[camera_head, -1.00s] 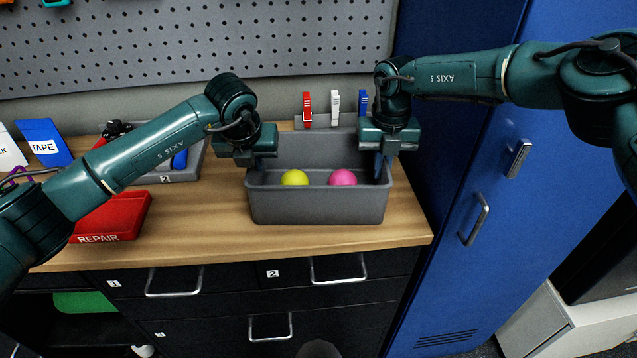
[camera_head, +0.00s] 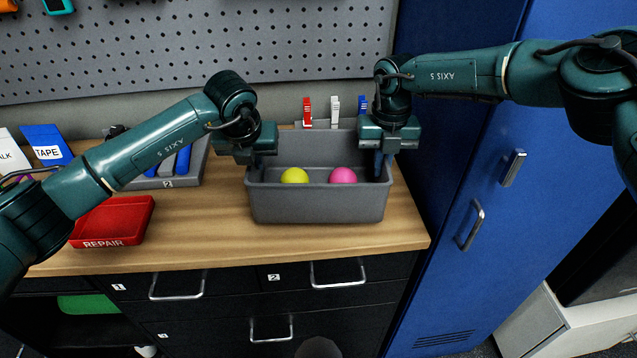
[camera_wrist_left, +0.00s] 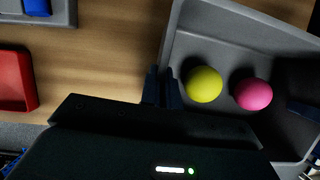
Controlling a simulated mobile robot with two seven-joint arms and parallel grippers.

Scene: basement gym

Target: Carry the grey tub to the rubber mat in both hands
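The grey tub (camera_head: 318,205) is upright over the right end of the wooden bench, with a yellow ball (camera_head: 295,176) and a pink ball (camera_head: 343,177) inside. My left gripper (camera_head: 249,164) is shut on the tub's left wall; the left wrist view shows its fingers (camera_wrist_left: 162,88) close on either side of that wall. My right gripper (camera_head: 384,162) is at the right wall with a finger inside the tub and appears shut on it; its outer finger is hidden. The tub seems just off the bench, but the gap is unclear. I see no rubber mat.
The red repair tray (camera_head: 112,220) and a grey tool tray (camera_head: 190,170) lie left on the bench (camera_head: 205,235). Red, white and blue clips (camera_head: 335,112) stand behind the tub. A blue locker (camera_head: 450,200) stands close on the right. Drawers are below.

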